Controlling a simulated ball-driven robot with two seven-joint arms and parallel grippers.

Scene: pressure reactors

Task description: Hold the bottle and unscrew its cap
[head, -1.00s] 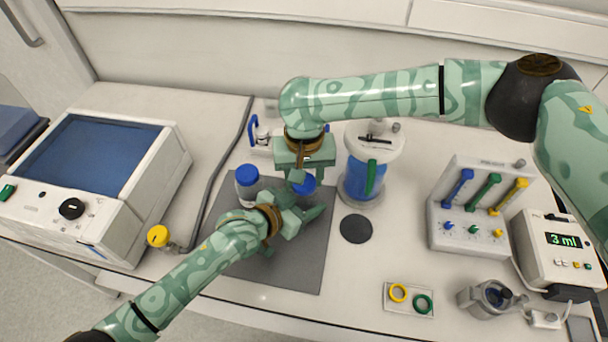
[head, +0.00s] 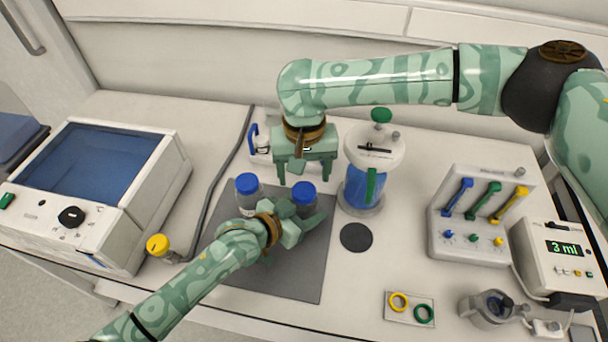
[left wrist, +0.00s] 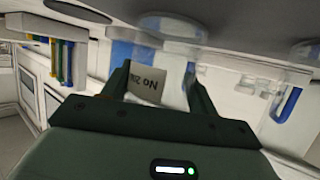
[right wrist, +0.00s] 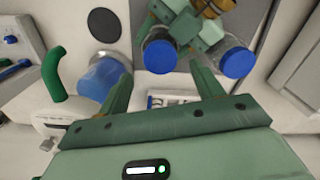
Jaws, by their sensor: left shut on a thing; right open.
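The bottle (head: 304,205) with a blue cap (head: 303,188) stands upright on the dark grey mat (head: 300,272). My left gripper (head: 302,210) is shut around its body from the front left. In the left wrist view the bottle's white label (left wrist: 148,82) shows between the fingers. The blue cap sits on the bottle; how tightly cannot be told. My right gripper (head: 304,176) is open and empty just above and behind the cap, fingers pointing down. In the right wrist view the cap (right wrist: 160,55) lies between the spread fingertips, apart from them.
A second blue-capped bottle (head: 248,192) stands close to the left. A blue-filled vessel (head: 362,190) with green handles stands close to the right. A small blue-handled device (head: 260,145) is behind. A black disc (head: 356,237) lies right of the mat, whose front part is clear.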

